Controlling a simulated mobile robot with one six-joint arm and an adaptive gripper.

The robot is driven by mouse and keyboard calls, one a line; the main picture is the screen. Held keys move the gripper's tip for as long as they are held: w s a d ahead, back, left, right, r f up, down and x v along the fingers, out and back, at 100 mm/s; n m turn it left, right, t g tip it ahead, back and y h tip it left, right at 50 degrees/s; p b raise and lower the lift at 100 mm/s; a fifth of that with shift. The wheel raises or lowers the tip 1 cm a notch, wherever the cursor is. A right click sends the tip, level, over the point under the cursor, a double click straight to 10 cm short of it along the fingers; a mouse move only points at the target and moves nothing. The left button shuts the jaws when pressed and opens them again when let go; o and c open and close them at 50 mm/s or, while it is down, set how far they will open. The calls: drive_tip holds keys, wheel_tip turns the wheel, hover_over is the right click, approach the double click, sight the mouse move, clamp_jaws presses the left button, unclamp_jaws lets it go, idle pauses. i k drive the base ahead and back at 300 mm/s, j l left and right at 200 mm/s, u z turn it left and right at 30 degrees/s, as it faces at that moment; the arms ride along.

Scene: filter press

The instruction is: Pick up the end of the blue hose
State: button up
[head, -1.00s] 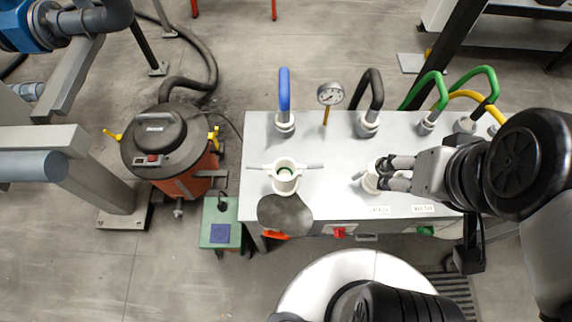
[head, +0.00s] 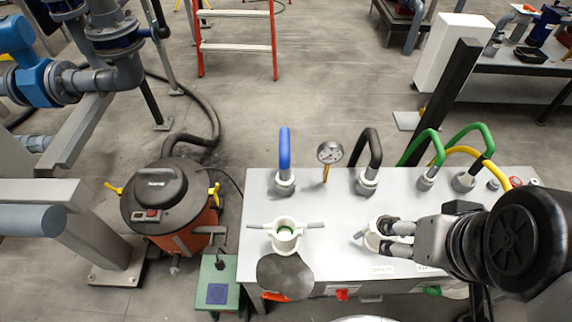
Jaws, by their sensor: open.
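The blue hose (head: 285,149) stands upright at the back left of the grey bench top (head: 325,218), its lower end in a pale round fitting (head: 285,184). My gripper (head: 388,238) is over the front middle of the bench, to the right of and nearer than the blue hose. Its two dark fingers are apart, at a white cup-shaped fitting with a side handle (head: 366,237). I cannot tell whether the fingers touch that fitting. My gripper is well apart from the blue hose.
A gauge (head: 330,153), a black hose (head: 374,145) and green hoses (head: 425,146) rise along the bench's back edge. Another white handled fitting (head: 287,247) stands in front of the blue hose. An orange vacuum drum (head: 190,237) stands left of the bench.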

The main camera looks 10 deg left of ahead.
sight(285, 178)
drive_tip(key=j+u, duration=0.1)
drive_tip(key=u, duration=0.4)
drive_tip(key=i+u, duration=0.15)
drive_tip(key=u, duration=0.3)
